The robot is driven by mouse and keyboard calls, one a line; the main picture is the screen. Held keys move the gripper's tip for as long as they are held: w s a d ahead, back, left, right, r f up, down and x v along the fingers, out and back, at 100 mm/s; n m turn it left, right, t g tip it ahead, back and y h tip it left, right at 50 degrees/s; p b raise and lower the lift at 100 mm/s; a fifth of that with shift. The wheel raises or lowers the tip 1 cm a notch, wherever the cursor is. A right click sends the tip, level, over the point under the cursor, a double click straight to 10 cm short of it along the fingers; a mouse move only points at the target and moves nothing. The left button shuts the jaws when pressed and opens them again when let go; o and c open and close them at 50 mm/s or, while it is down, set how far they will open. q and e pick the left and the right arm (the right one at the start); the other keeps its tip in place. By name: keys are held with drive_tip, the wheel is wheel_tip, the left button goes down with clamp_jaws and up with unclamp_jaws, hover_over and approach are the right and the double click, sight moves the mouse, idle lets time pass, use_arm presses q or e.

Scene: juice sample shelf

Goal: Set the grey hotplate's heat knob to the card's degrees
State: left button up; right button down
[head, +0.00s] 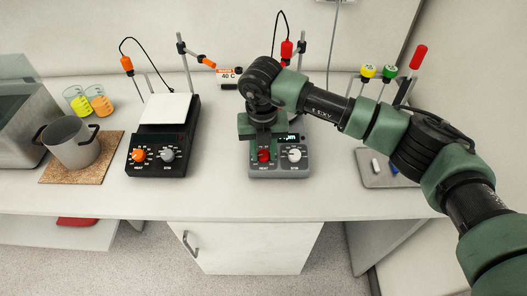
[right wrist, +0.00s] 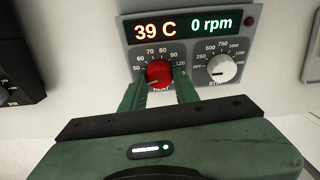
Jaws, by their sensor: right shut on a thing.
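The grey hotplate (head: 280,171) stands on the bench, its top mostly hidden by my right arm. Its red heat knob (head: 263,157) is at the front left; it also shows in the right wrist view as a red knob (right wrist: 159,72) with a white pointer toward the lower left. The display (right wrist: 182,29) reads 39 C and 0 rpm. The card (head: 228,76) behind reads 40 C, with an orange top strip. My right gripper (right wrist: 161,90) is shut on the red knob, one green finger on each side. My left gripper is not in view.
The white stir knob (head: 294,155) is close right of the heat knob. A black hotplate (head: 158,172) with an orange knob stands left, beside a pot (head: 73,147) on a cork mat. A grey tray (head: 372,181) lies right, under my arm. Bench between the hotplates is clear.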

sight(263, 156)
drive_tip(key=c, duration=1.1)
unclamp_jaws()
drive_tip(key=shift+o, duration=0.2)
drive_tip(key=shift+r, duration=0.15)
wheel_tip(263, 156, up, 6)
drive_tip(key=shift+s+a+r+b, duration=0.1)
drive_tip(key=shift+s+b, duration=0.05)
drive_tip(key=shift+b, duration=1)
drive_tip(key=shift+r, duration=0.7)
drive_tip(key=shift+s, duration=0.1)
